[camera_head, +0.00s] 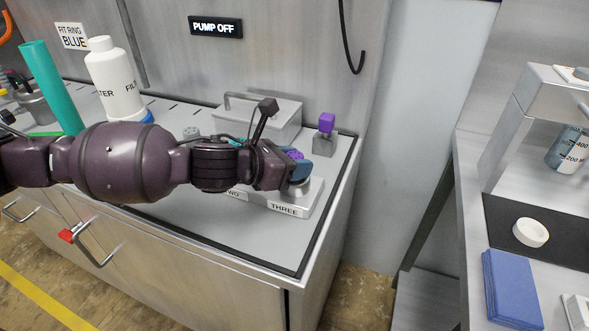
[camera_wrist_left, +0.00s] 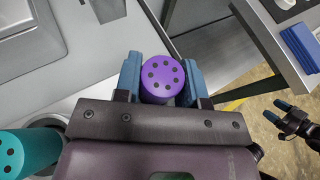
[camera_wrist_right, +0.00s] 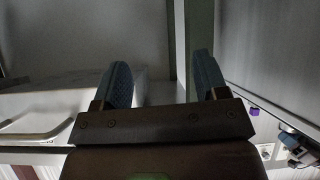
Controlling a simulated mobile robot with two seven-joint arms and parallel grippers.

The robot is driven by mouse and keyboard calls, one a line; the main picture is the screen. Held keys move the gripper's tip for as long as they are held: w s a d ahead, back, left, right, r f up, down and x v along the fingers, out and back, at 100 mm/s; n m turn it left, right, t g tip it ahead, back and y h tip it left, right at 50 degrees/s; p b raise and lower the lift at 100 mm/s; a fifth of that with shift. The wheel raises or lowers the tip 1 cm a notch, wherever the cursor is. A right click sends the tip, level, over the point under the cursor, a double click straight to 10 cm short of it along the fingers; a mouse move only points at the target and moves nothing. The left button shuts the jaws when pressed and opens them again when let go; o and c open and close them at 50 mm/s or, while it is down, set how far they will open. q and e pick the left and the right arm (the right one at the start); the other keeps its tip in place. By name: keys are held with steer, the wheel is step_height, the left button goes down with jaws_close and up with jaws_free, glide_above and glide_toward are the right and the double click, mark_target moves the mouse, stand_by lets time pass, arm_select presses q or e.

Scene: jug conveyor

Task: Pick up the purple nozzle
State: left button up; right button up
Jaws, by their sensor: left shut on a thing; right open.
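The purple nozzle (camera_head: 293,153), round with dark holes in its face, is mostly hidden by my left gripper (camera_head: 297,172) in the head view. In the left wrist view the purple nozzle (camera_wrist_left: 162,79) sits between the two blue fingers of my left gripper (camera_wrist_left: 161,84), which is shut on it. It is above or at the stand marked THREE (camera_head: 285,209); I cannot tell if it is clear of it. My right gripper (camera_wrist_right: 163,80) is open and empty in the right wrist view, away from the bench. It also shows at the right of the left wrist view (camera_wrist_left: 288,118).
A teal nozzle (camera_wrist_left: 12,155) is close to the left gripper's side. A purple block on a grey base (camera_head: 326,124) stands behind, near a metal box (camera_head: 262,115). A white bottle (camera_head: 114,80) and teal tube (camera_head: 52,88) stand left. The bench's front right is clear.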

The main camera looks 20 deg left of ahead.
arm_select(q)
steer(key=shift+r, duration=0.1)
arm_select(e)
steer(key=shift+d, duration=0.1)
arm_select(q)
steer(key=shift+r, duration=0.3)
step_height(320, 180, up, 12)
steer(key=f+p, duration=0.1)
steer(key=p, duration=0.2)
step_height(320, 180, up, 8)
steer(key=p, duration=0.2)
glide_above(295, 155)
steer(key=shift+r, duration=0.15)
arm_select(e)
steer(key=r, duration=0.3)
steer(key=shift+s+d+r, duration=0.25)
steer(key=shift+s, duration=0.1)
arm_select(q)
steer(key=shift+s, duration=0.15)
